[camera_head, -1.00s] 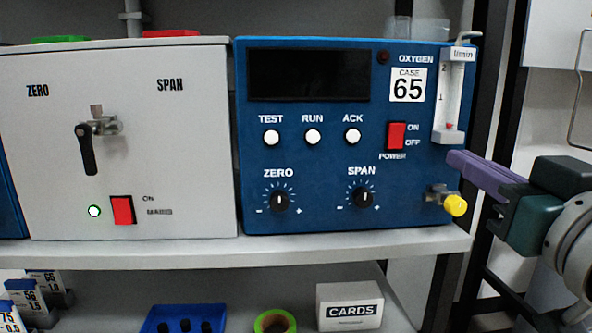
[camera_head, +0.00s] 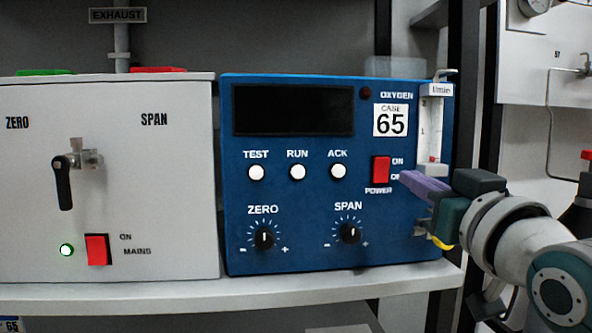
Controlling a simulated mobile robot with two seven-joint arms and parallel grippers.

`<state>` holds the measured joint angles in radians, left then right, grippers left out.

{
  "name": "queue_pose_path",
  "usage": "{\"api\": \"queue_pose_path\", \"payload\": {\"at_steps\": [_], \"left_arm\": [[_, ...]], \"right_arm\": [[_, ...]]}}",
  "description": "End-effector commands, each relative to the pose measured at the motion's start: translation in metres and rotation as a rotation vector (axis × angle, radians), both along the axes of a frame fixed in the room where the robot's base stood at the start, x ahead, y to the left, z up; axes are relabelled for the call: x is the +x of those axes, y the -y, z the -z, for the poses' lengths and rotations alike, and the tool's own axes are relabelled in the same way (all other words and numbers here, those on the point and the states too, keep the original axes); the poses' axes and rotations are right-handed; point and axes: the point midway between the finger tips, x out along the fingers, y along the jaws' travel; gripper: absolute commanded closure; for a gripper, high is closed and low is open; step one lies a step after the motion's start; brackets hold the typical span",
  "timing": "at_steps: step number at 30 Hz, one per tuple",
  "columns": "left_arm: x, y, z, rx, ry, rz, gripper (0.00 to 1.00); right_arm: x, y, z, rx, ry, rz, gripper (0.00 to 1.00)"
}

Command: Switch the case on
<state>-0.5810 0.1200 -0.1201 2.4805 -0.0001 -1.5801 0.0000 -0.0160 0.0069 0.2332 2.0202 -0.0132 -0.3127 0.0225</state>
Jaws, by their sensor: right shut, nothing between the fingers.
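The blue case (camera_head: 290,220) labelled CASE 65 stands on the shelf. Its red power switch (camera_head: 381,169) is on the right of its front, with ON above OFF beside it. The display (camera_head: 293,110) is dark. My right gripper (camera_head: 406,180) has purple fingers, shut and empty. Its tips are just right of and slightly below the switch and cover part of the OFF label. I cannot tell whether they touch the panel. My left gripper is not in view.
A white box (camera_head: 150,230) with a valve lever (camera_head: 62,182), a lit green lamp (camera_head: 67,250) and a red mains switch (camera_head: 97,249) stands to the left. A flow meter (camera_head: 431,130) rises above my right gripper. A yellow knob (camera_head: 441,243) is partly hidden below it.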

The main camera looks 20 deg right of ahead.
Motion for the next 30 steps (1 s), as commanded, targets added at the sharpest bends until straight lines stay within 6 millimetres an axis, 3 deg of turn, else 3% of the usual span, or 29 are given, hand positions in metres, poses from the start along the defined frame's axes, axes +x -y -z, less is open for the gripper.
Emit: {"api": "queue_pose_path", "payload": {"at_steps": [6, 12, 26, 30], "left_arm": [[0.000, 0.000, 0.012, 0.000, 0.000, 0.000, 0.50], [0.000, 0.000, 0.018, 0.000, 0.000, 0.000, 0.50], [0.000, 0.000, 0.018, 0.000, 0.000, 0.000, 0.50], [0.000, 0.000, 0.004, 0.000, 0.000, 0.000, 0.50]], "right_arm": [[0.042, 0.010, -0.004, -0.001, 0.003, 0.000, 1.00], [0.065, 0.016, -0.007, 0.000, 0.000, 0.000, 1.00], [0.071, 0.017, -0.009, 0.000, -0.001, 0.000, 1.00], [0.073, 0.017, -0.016, 0.005, -0.020, 0.000, 1.00]]}}
